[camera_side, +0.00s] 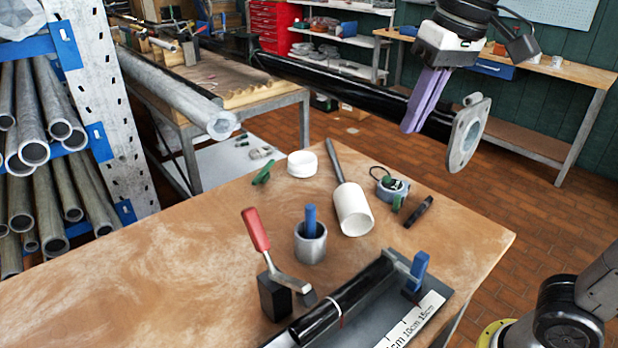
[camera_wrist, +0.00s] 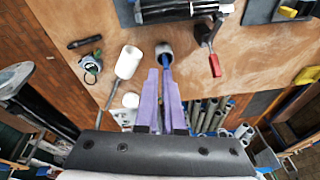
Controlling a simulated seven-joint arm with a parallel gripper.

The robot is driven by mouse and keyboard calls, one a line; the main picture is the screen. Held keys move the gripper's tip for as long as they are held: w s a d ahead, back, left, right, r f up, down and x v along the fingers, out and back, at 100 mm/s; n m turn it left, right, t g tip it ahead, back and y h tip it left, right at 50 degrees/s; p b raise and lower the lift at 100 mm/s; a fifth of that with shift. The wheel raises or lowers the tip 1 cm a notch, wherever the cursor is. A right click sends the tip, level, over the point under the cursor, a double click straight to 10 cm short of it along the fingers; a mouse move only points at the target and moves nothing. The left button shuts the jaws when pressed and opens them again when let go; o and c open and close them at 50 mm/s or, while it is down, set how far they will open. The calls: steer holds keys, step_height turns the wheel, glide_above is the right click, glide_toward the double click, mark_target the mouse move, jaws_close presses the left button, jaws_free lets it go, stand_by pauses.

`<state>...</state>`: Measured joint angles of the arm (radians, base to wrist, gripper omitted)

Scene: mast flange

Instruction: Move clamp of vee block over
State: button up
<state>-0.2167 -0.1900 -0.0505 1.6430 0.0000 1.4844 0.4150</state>
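A toggle clamp with a red handle (camera_side: 256,229) stands on a black block at the left of the vee block (camera_side: 378,312). Its handle points up and its arm reaches toward the black tube (camera_side: 352,290) lying in the block; I cannot tell if its foot touches the tube. A blue-handled part (camera_side: 419,270) sits at the tube's right end. The red handle (camera_wrist: 214,65) and tube (camera_wrist: 180,10) also show at the top of the wrist view. My gripper (camera_side: 409,130), with purple fingers, is high above and behind the bench, empty, with a gap between the fingers (camera_wrist: 160,70).
A long black mast (camera_side: 330,78) with a grey flange (camera_side: 468,135) extends close by my gripper. The bench's left part is clear.

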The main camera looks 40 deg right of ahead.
steer(key=shift+w+a+n, duration=0.1)
steer(key=shift+w+n, duration=0.15)
steer(key=shift+n, duration=0.35)
jaws_close()
steer(key=n+t+y, duration=0.1)
steer(key=n+y, duration=0.2)
steer(key=n, duration=1.5)
glide_above(257, 231)
steer(key=s+d, duration=0.1)
steer(key=s, duration=0.4)
step_height(257, 231, down, 15)
steer(key=shift+w+d+f, duration=0.1)
steer(key=shift+w+f, duration=0.4)
steer(key=shift+w, duration=0.4)
steer(key=shift+w+d+f, duration=0.1)
steer(key=shift+w+f, duration=0.35)
steer(key=shift+w, duration=0.4)
